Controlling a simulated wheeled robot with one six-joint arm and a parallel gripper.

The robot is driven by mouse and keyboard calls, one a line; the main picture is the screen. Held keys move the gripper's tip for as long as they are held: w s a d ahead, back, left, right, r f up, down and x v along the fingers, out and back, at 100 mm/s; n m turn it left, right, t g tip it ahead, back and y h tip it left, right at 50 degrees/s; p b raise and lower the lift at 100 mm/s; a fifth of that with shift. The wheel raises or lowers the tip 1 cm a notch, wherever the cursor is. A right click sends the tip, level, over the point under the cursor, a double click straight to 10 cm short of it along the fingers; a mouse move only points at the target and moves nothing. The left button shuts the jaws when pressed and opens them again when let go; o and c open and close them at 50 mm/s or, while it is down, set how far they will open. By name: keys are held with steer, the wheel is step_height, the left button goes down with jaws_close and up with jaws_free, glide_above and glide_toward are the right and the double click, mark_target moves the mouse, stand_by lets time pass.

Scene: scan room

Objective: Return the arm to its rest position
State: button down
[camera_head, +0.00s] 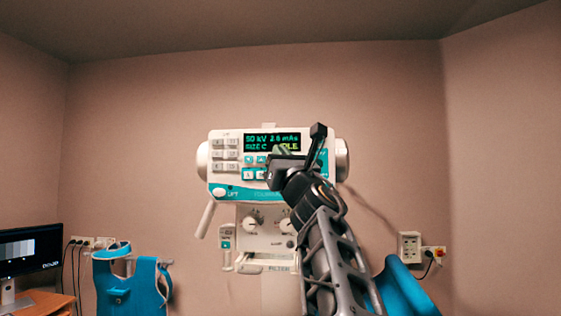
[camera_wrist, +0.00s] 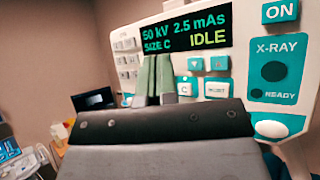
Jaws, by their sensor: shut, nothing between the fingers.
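My arm (camera_head: 335,262) rises from the bottom of the head view and reaches up toward a white and teal X-ray control panel (camera_head: 222,168). My gripper (camera_head: 280,149) is in front of the panel's right half, just below its display (camera_head: 262,140). In the wrist view the greenish fingers of my gripper (camera_wrist: 154,62) are together and empty, pointing at the panel below the display (camera_wrist: 185,28). The display reads 50 kV, 2.5 mAs, SIZE C, IDLE. I cannot tell whether the fingertips touch the panel. My arm hides some of the panel's right and lower parts.
A monitor (camera_head: 28,250) stands on a wooden desk (camera_head: 50,303) at the lower left. Beside it hangs a blue apron-like item (camera_head: 133,290). Another blue object (camera_head: 405,290) is right of my arm. Wall sockets (camera_head: 410,246) are at the right. Open space lies right of the panel.

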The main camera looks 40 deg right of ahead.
steer(key=w+a+f+m+g, duration=0.15)
steer(key=f+m+g, duration=0.25)
steer(key=f+m, duration=0.5)
steer(key=w+a+f+m+g, duration=0.1)
steer(key=a+f+m+g, duration=0.2)
steer(key=f+m, duration=0.6)
steer(key=w+a+f+m+g, duration=0.15)
steer(key=f+m+g, duration=0.35)
steer(key=f, duration=0.7)
steer(key=s+a+f+m+g+y, duration=0.2)
steer(key=s+a+f+m, duration=0.1)
steer(key=f, duration=0.5)
steer(key=s+a+f+m+g+y, duration=0.1)
steer(key=s+a+f+m+g, duration=0.2)
steer(key=s+a+f, duration=0.3)
steer(key=s+a+f+m+g+y, duration=0.2)
steer(key=s+a+f+m+g, duration=0.1)
steer(key=f, duration=0.7)
steer(key=shift+s+a+m+y, duration=0.3)
steer(key=shift+s+a+m, duration=0.5)
steer(key=shift+s, duration=0.4)
